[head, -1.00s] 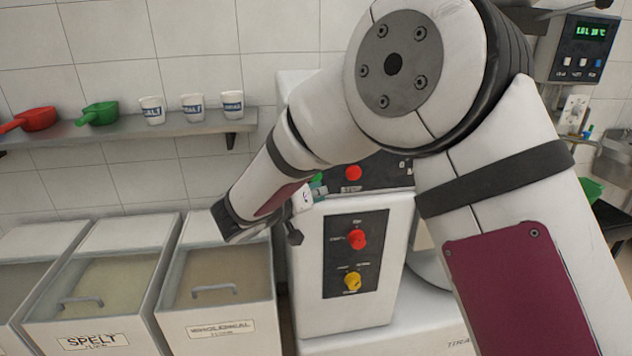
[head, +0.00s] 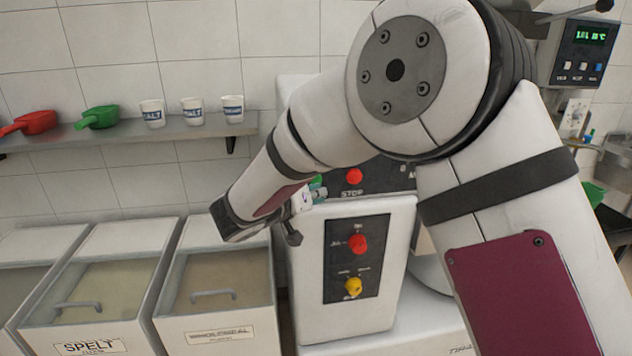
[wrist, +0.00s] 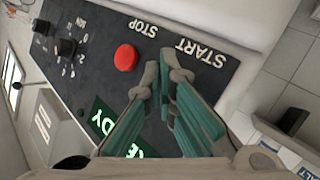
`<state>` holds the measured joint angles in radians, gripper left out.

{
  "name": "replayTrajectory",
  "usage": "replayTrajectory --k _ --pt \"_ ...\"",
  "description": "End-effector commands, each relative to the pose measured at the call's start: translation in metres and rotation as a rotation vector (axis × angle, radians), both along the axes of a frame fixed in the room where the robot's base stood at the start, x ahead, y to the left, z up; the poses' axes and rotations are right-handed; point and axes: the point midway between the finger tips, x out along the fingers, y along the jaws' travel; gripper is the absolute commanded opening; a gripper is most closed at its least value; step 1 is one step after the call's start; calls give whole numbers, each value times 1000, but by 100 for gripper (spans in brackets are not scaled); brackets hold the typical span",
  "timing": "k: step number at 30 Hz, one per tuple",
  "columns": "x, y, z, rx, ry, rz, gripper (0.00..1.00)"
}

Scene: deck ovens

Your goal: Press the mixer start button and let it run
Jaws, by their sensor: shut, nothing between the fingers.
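The mixer's dark control panel (wrist: 85,60) fills much of the wrist view, with a red STOP button (wrist: 126,57) and a START label (wrist: 200,53). A green display (wrist: 108,122) reading READY is partly covered by my gripper. My gripper (wrist: 164,68) is shut and empty, its teal fingers together and their tips over the panel beside the START label. The start button itself is hidden, and I cannot tell whether the tips touch it. In the head view the STOP button (head: 353,176) shows, and my gripper (head: 318,186) is at the panel's left end, mostly hidden.
A lower plate on the mixer carries a red knob (head: 357,243) and a yellow knob (head: 353,286). Flour bins (head: 218,322) stand to the left. A shelf (head: 190,128) with scoops and cups is above them. A wall controller (head: 582,55) is at upper right.

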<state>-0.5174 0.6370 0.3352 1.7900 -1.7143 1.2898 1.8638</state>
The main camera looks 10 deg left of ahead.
Motion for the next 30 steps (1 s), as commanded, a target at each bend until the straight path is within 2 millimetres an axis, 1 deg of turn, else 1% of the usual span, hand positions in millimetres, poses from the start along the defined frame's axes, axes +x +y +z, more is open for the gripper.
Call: replayTrajectory --k 19,30 --pt "0 0 0 0 0 0 0" --pt "8 2 -1 1 -1 0 0"
